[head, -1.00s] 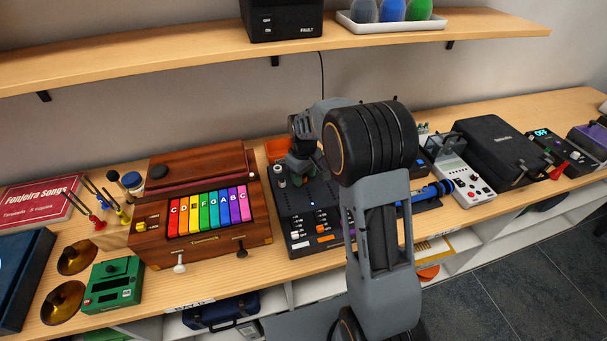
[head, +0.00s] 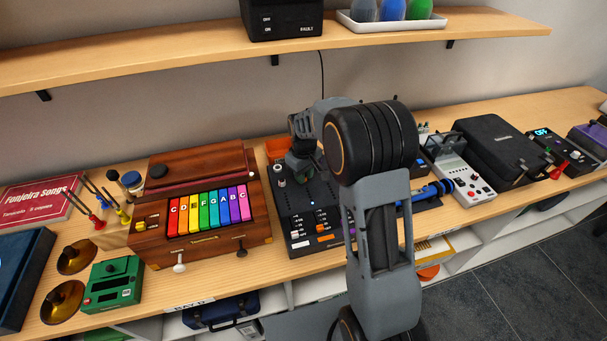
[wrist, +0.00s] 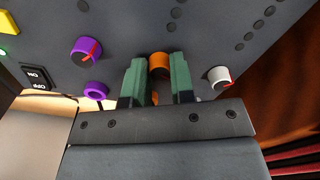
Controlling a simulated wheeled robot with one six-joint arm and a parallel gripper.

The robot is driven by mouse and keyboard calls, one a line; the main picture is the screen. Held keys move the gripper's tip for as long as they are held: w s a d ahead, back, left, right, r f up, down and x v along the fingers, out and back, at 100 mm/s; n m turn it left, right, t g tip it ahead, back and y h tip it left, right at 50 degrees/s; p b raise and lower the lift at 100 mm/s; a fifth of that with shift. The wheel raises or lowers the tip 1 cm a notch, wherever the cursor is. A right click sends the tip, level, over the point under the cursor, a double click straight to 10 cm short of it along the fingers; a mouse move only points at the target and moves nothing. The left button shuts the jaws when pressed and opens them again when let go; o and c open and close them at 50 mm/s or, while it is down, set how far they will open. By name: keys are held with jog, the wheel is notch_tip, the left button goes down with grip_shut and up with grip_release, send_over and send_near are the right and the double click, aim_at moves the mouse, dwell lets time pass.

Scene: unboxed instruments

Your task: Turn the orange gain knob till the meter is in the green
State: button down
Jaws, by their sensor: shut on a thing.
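The orange gain knob (wrist: 159,62) is on a dark grey panel (wrist: 130,25) in the wrist view. The two green fingers of my gripper (wrist: 159,72) are shut on it, one on each side. The knob's pointer mark is hidden from view. In the head view, my gripper (head: 301,166) is over the back part of the dark console (head: 292,221), and my arm covers the console's right side. I cannot make out a meter or its reading in either view.
Beside the orange knob are a white knob (wrist: 219,75) with a red pointer and a purple knob (wrist: 86,49). A wooden box with coloured keys (head: 203,247) stands close on the console's left. A grey-white instrument (head: 463,181) stands to the right.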

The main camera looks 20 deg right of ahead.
jog(key=m+b, duration=0.1)
jog(key=m, duration=0.3)
jog(key=shift+m, duration=2.1)
jog(key=c, duration=1)
grip_release()
notch_tip(320, 180, up, 14)
jog(key=shift+f+b, duration=0.1)
jog(key=shift+b, duration=0.5)
